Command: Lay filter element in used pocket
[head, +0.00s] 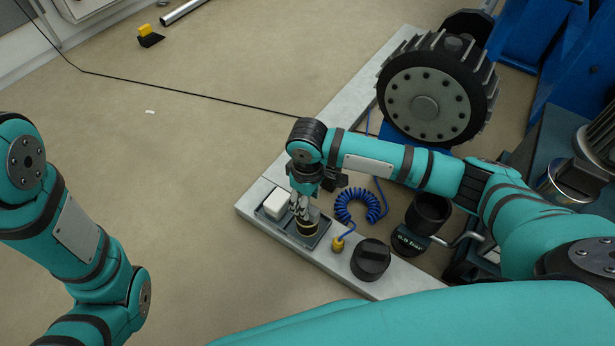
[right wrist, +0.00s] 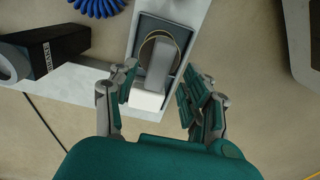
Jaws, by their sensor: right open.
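A two-pocket tray (head: 325,232) lies on the grey plinth, and it also shows in the right wrist view (right wrist: 185,38). A round dark filter element with a gold band (head: 307,228) sits in its right pocket in the head view. It appears in the right wrist view as a gold ring with a grey bar across its top (right wrist: 161,62). A white block (head: 276,203) occupies the other pocket. My right gripper (head: 302,208) is open just above the element, its fingers spread to either side (right wrist: 160,84) and apparently clear of it. My left gripper is outside the views.
A black slotted cap (head: 370,259) and a black cup-shaped housing (head: 429,211) stand right of the tray. A coiled blue hose (head: 358,205) with a brass fitting (head: 337,243) lies close by. A large bolted wheel (head: 430,102) stands behind. The floor to the left is mostly clear.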

